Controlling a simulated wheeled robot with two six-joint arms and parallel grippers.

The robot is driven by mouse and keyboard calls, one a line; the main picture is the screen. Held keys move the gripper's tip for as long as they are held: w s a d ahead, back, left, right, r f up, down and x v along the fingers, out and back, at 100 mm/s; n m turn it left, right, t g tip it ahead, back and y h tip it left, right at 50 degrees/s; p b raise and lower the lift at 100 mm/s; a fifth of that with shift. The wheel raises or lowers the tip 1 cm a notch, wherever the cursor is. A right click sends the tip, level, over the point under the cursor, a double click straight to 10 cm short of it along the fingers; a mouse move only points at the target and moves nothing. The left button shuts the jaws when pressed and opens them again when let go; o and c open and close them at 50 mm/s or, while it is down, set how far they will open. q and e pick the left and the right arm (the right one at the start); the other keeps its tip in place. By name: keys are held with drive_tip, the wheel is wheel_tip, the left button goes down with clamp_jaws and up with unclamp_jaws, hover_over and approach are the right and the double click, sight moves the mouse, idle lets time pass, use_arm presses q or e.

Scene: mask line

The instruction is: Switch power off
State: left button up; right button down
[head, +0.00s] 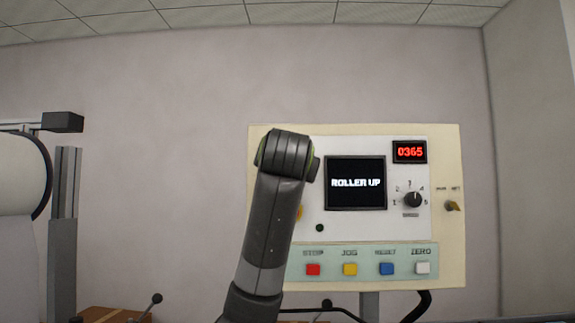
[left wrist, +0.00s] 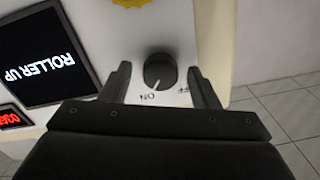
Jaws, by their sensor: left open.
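A round black power knob (left wrist: 159,71) shows in the left wrist view, on the pale control panel (head: 455,250). Its white pointer line points at the ON label (left wrist: 149,96); the OFF label (left wrist: 185,91) is beside it, partly by the right finger. My left gripper (left wrist: 159,75) is open, with one finger on each side of the knob. I cannot tell whether the fingers touch it. In the head view my arm covers the left part of the panel and hides this knob and the gripper. My right gripper is not in view.
The panel's screen (head: 355,183) reads ROLLER UP and a red display (head: 409,152) reads 0365. A numbered dial (head: 413,199), a small key switch (head: 451,206) and red (head: 313,269), yellow (head: 350,269), blue (head: 387,269) and white (head: 422,268) buttons are on the panel.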

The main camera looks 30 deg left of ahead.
use_arm(q)
drive_tip(key=shift+c, duration=0.4)
drive_tip(key=c, duration=0.9)
drive_tip(key=n+b, duration=0.7)
drive_tip(key=n, duration=0.5)
drive_tip(key=shift+b, duration=0.35)
drive_tip(key=shift+n+b, duration=0.65)
drive_tip(key=shift+n, duration=1.35)
